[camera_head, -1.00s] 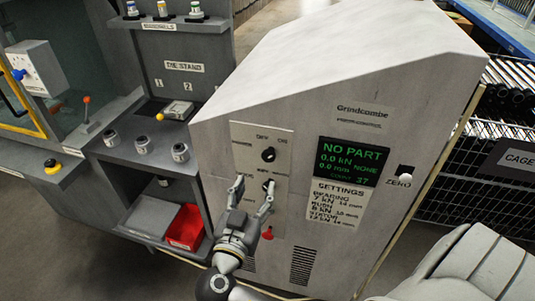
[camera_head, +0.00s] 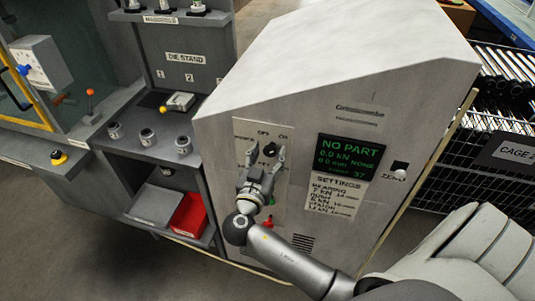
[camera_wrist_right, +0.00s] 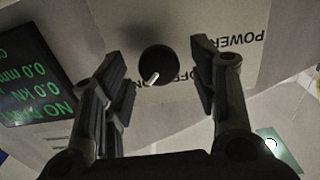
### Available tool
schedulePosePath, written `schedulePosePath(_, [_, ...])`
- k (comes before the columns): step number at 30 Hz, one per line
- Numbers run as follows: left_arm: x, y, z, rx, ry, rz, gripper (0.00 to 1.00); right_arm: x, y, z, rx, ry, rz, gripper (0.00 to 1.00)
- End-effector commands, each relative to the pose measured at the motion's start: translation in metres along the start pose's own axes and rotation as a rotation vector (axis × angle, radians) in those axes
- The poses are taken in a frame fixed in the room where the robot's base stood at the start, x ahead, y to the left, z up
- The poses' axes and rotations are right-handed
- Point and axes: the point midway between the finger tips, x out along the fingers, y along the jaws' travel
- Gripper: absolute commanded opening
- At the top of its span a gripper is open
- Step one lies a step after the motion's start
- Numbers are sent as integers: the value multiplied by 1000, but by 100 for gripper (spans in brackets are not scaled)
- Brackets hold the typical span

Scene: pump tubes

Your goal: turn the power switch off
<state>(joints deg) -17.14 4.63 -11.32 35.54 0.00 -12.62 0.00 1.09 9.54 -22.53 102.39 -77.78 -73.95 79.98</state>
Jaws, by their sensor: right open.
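The power switch is a round black knob (camera_head: 270,150) on the grey cabinet's light panel, under the OFF and ON labels. In the right wrist view the knob (camera_wrist_right: 157,62) shows upside down with a white pointer. The pointer is aimed down and slightly left there, away from the OFF label and toward the side of ON. My right gripper (camera_head: 266,151) is open, its fingers on either side of the knob. In the wrist view the fingers (camera_wrist_right: 160,64) stand apart from the knob, with gaps visible. My left gripper is not in view.
A green display (camera_head: 348,158) reading NO PART, a settings label (camera_head: 333,195) and the ZERO button (camera_head: 400,167) are right of the panel. A green button (camera_head: 271,200) and a red one (camera_head: 267,223) are below my gripper. The die stand (camera_head: 150,100) is left.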

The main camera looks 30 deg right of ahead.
Motion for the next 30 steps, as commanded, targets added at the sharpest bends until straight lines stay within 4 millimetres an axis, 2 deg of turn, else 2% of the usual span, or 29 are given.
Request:
schedulePosePath(2, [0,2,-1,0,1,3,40,0,0,0,0,0,0,54])
schedulePosePath(12, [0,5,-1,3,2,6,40,0,0,0,0,0,0,10])
schedulePosePath(13, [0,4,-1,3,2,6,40,0,0,0,0,0,0,9])
schedulePosePath(23, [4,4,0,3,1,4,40,0,0,1,-54,0,0,9])
schedulePosePath(30, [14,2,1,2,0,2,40,0,0,2,-206,1,2,9])
